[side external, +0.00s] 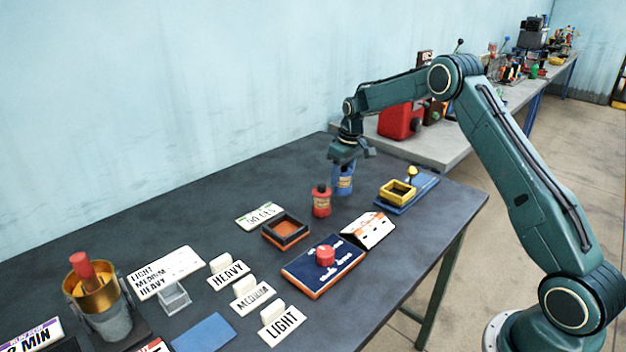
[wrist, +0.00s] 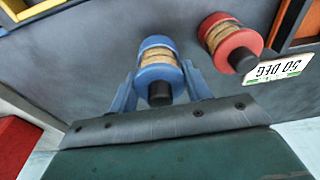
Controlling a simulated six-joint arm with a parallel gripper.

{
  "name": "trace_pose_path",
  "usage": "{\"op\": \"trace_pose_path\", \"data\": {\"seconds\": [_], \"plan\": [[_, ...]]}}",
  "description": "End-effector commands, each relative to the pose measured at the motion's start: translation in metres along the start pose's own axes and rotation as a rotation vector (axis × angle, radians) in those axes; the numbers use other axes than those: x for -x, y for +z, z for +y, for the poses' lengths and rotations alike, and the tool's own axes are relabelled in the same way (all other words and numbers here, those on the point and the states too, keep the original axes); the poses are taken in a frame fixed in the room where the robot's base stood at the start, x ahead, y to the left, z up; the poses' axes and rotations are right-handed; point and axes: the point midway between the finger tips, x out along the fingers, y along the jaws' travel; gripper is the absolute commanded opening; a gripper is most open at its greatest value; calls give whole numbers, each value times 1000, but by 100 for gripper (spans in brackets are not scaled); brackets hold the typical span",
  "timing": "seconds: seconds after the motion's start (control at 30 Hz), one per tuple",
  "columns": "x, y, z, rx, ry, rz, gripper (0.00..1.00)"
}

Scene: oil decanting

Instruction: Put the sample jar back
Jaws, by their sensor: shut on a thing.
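A blue jar (side external: 344,183) with a tan label band stands upright between the fingers of my gripper (side external: 345,165). In the wrist view the blue jar (wrist: 160,72) sits between the two blue fingers of my gripper (wrist: 160,85), which is shut on it. Its dark cap points toward the wrist. I cannot tell whether its base touches the table. A red jar (side external: 321,201) with a dark cap and tan label stands just left of it; it also shows in the wrist view (wrist: 232,42). Neither view names which jar is the sample jar.
A black-and-orange square tray (side external: 304,237) and a "50 DEG" card (side external: 260,216) lie to the left. A yellow square frame on a blue base (side external: 428,192) is on the right. A panel with a red knob (side external: 325,256) lies in front. The table behind the jars is clear.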

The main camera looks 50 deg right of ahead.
Motion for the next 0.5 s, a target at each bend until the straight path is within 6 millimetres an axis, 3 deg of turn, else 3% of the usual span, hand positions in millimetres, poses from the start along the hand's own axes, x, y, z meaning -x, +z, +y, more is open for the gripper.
{"op": "trace_pose_path", "data": {"seconds": [0.2, 0.5], "plan": [[-22, 3, 0, 1, 0, 2, 16], [-24, 3, 0, 0, 1, 2, 16]]}}
